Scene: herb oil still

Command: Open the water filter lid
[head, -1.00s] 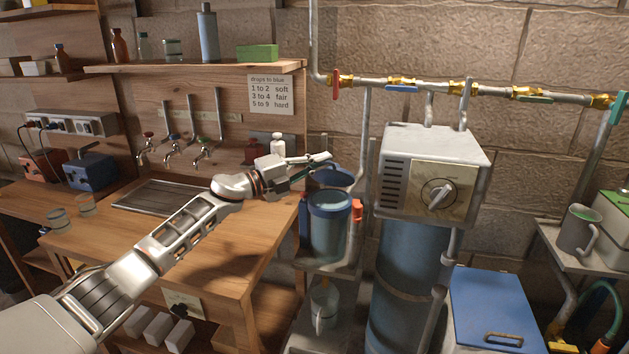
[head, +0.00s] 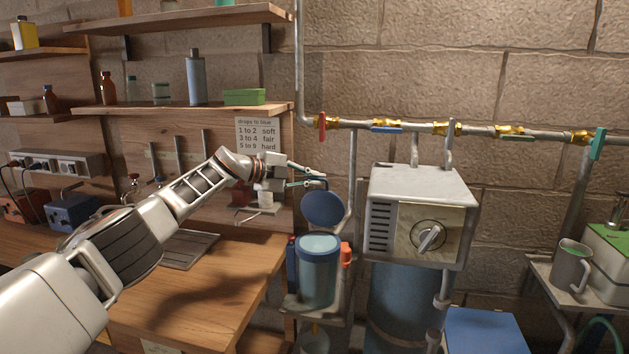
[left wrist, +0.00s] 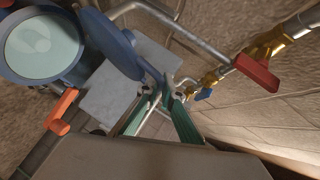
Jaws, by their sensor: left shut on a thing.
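The water filter (head: 318,272) is a blue cylindrical housing with a blue rim and a pale surface showing inside its open top. Its round blue lid (head: 323,208) stands tilted up above the back of the rim, clear of the opening. In the left wrist view the lid (left wrist: 112,42) is seen near edge-on beside the open filter (left wrist: 40,45). My left gripper (head: 319,178) is at the lid's upper edge. In the left wrist view its green fingers (left wrist: 162,92) are shut on the lid's handle. My right gripper is not in view.
A red tap (head: 345,253) sits at the filter's right side. A grey control box (head: 424,215) on a blue tank stands close to the right. A pipe with coloured valves (head: 430,128) runs along the wall. The wooden bench (head: 200,305) is left of the filter.

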